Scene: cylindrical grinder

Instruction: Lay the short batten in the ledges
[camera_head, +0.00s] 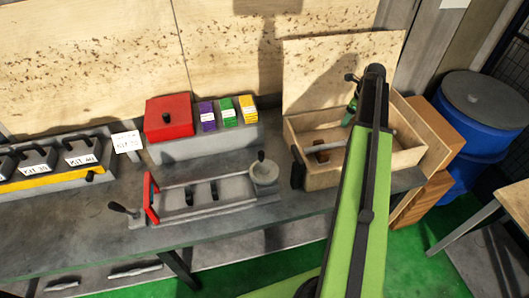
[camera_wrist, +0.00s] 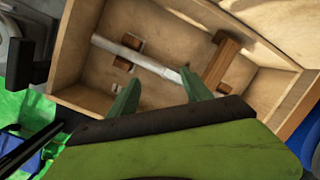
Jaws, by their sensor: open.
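My gripper (camera_wrist: 160,82) is open and empty, with its two green fingers apart over the wooden box (camera_wrist: 75,50). In the head view my gripper (camera_head: 352,108) is above the box (camera_head: 324,180), partly hidden by my arm. A brown wooden piece (camera_wrist: 222,63), perhaps the short batten, lies in the box to the right of the fingers. A pale bar (camera_wrist: 118,49) runs across the box floor, with small brown blocks (camera_wrist: 133,41) beside it that may be the ledges. In the head view a brown piece (camera_head: 326,147) shows inside the box. I cannot tell how these parts fit together.
On the bench (camera_head: 70,225), left of the box, stands a grey fixture (camera_head: 215,196) with a red end. Behind it is a grey block (camera_head: 205,146) with a red box (camera_head: 168,116) and coloured packs (camera_head: 228,111). A blue barrel (camera_head: 480,125) stands at right.

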